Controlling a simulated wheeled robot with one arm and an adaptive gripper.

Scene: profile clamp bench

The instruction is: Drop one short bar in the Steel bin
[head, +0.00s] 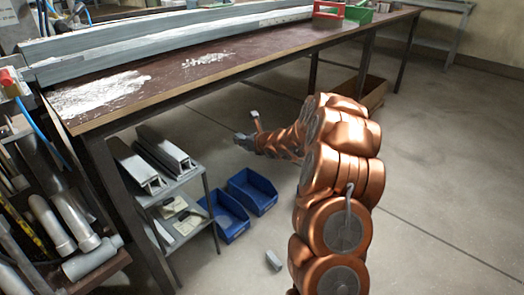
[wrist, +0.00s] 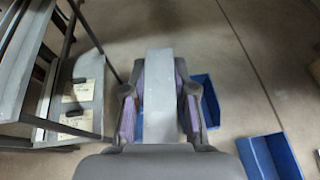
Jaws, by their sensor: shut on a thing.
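My gripper (wrist: 160,92) is shut on a grey short bar (wrist: 160,70) in the wrist view, with a finger on each side of it. In the head view my gripper (head: 243,139) is small, and the bar's outline is hard to make out. Two blue bins (head: 226,217) (head: 253,190) stand on the floor beside the shelf. In the wrist view one bin (wrist: 209,98) is partly hidden behind the gripper and bar; the other bin (wrist: 270,157) is at the lower right. I cannot read which one is Steel.
A small grey block (head: 273,260) lies on the floor in front of the bins. A metal shelf (head: 188,183) holds profiles and label cards (head: 187,222) under the workbench (head: 165,82). A bench leg (head: 125,195) stands left of the shelf. Open floor (head: 440,165) lies to the right.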

